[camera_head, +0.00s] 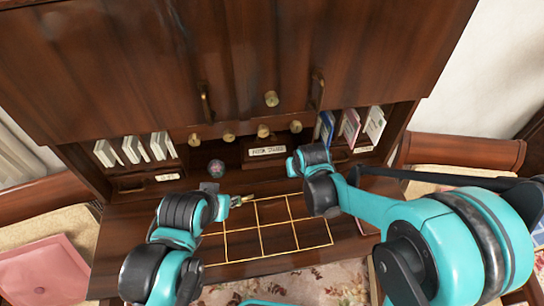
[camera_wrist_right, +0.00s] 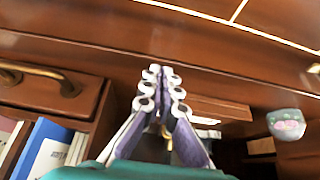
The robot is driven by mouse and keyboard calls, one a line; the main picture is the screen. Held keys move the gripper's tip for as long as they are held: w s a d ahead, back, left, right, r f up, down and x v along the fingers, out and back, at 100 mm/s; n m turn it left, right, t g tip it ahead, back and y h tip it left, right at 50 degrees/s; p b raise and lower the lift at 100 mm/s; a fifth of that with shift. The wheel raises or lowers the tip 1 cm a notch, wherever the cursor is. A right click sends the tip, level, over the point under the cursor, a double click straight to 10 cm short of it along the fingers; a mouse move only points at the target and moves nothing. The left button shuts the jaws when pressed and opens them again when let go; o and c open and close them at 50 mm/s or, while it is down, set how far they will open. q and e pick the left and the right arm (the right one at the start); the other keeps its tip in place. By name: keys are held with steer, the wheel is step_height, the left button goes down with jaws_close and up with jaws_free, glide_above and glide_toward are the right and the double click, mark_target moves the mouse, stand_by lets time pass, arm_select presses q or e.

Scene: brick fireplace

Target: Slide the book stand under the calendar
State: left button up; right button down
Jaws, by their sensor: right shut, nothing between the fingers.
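A small wooden block with a white lettered label (camera_head: 267,151) stands in the middle of the cabinet's recess. It may be the calendar, but I cannot read the label. It also shows, partly covered by my fingers, in the right wrist view (camera_wrist_right: 222,108). I cannot clearly pick out a book stand. My right gripper (camera_wrist_right: 162,88) is shut and empty, its fingertips together in front of the recess. In the head view its fingers are hidden behind my right wrist. My left gripper (camera_head: 213,189) is low over the left side of the desktop; its fingers are unclear.
The wooden desktop (camera_head: 130,235) carries gold grid lines. A small round patterned object (camera_head: 216,168) sits left of the block. White books (camera_head: 158,146) stand at left; a blue book (camera_head: 326,128) and others stand at right.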

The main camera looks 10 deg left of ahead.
step_height(320, 180, up, 8)
steer(key=p, duration=0.6)
stand_by(0.4)
stand_by(0.5)
